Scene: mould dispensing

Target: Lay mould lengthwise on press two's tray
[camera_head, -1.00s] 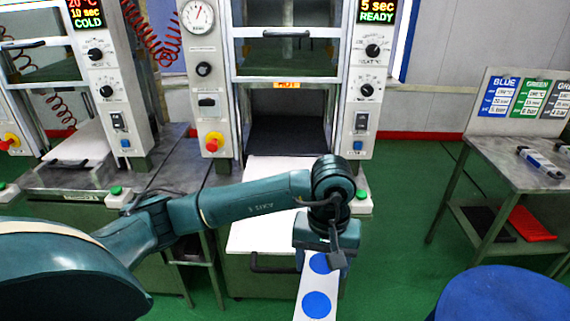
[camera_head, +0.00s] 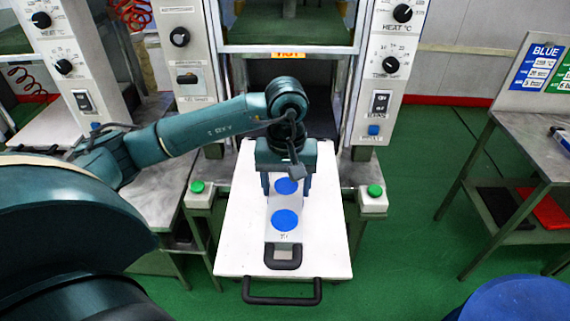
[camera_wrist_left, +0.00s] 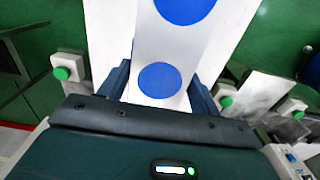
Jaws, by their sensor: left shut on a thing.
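The mould (camera_head: 284,204) is a narrow white plate with blue discs and a black handle at its near end. It also shows in the left wrist view (camera_wrist_left: 145,38). My left gripper (camera_head: 287,184) is shut on the mould, with one finger on each side. The mould lies over the white tray (camera_head: 240,228), its length along the tray and its handle toward the tray's near edge. I cannot tell whether it touches the tray. The tray extends from the press (camera_head: 388,60) and has a black handle at its front. My right gripper is not in view.
Green buttons (camera_head: 375,190) stand on both sides of the tray. A metal side table (camera_head: 520,140) with a blue sign is at the right. A blue round object (camera_head: 515,300) is at the lower right. Green floor lies between the press and that table.

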